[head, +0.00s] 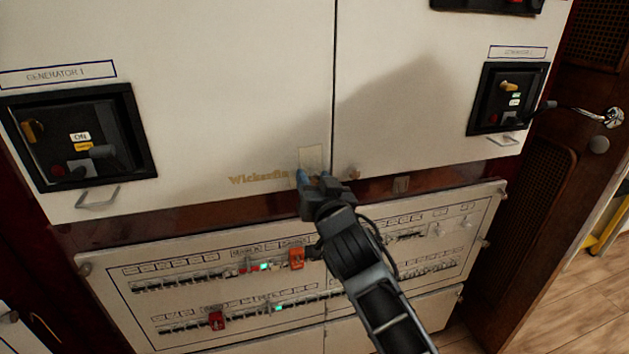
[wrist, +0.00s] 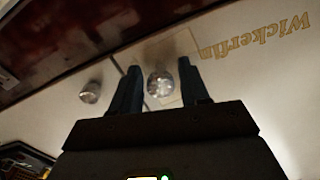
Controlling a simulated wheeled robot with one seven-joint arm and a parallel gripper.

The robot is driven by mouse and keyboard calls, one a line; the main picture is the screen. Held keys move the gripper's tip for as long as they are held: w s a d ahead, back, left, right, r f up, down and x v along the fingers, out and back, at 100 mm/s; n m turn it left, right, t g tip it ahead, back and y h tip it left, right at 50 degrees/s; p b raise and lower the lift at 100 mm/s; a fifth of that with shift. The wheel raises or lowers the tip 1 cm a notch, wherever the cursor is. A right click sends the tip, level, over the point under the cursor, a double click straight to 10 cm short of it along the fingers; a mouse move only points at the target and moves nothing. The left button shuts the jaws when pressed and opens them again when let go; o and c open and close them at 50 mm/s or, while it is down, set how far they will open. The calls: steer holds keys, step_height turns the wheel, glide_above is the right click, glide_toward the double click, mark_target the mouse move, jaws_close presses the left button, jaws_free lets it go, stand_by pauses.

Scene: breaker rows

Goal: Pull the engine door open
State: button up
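The white left door panel (head: 230,80) carries gold "Wickerfin" lettering and a small beige plate (head: 312,157) at its lower right corner; it looks shut along the seam with the right panel (head: 400,110). I see no label naming the engine door. My gripper (head: 314,176) is at that lower corner. In the wrist view my gripper (wrist: 159,80) is open, with a round shiny knob (wrist: 160,83) between its fingers and gaps seen on both sides. The head view hides this knob behind the gripper. A second knob (wrist: 90,92) sits beside it; it also shows in the head view (head: 353,173).
A breaker panel (head: 190,305) with several switches is below my arm. Generator switch boxes (head: 80,135) (head: 507,98) flank the doors. A wooden door (head: 560,160) with a metal handle (head: 612,117) stands at right, beside a wooden floor (head: 590,295).

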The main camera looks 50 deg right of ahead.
jaws_close()
stand_by(1.1)
